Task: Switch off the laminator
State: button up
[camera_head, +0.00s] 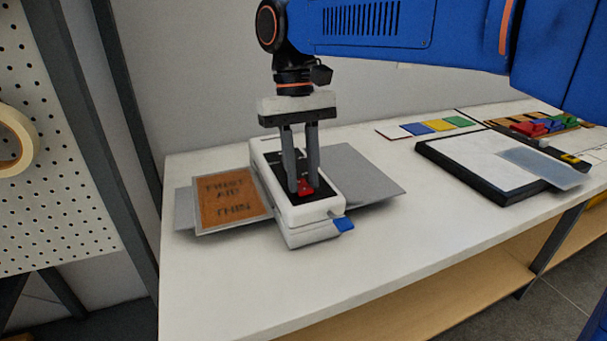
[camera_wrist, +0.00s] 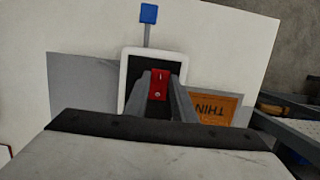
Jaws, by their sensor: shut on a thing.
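The laminator (camera_head: 278,218) is a white box with a black top panel on the white bench. A small red switch (camera_head: 306,187) sits on the black panel near its front end. A blue lever (camera_head: 344,224) sticks out from the laminator's front right; it also shows in the wrist view (camera_wrist: 148,14). My gripper (camera_head: 305,188) points down over the black panel, its two grey fingers at the red switch. In the wrist view the fingers are on either side of the red switch (camera_wrist: 159,84), shut on it. Part of the panel is hidden behind the fingers.
An orange sheet with dark lettering (camera_head: 222,197) lies left of the laminator, and a grey sheet (camera_head: 372,178) lies right. A black-edged board (camera_head: 480,168) and colour cards stand further right. A pegboard (camera_head: 50,150) is at the left. The front bench surface is clear.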

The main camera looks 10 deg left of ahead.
dwell(0.4)
jog(key=o, duration=1.1)
jog(key=shift+c, duration=0.2)
jog(key=v, duration=1.2)
jog(key=shift+w, duration=0.2)
jog(key=shift+a, duration=0.1)
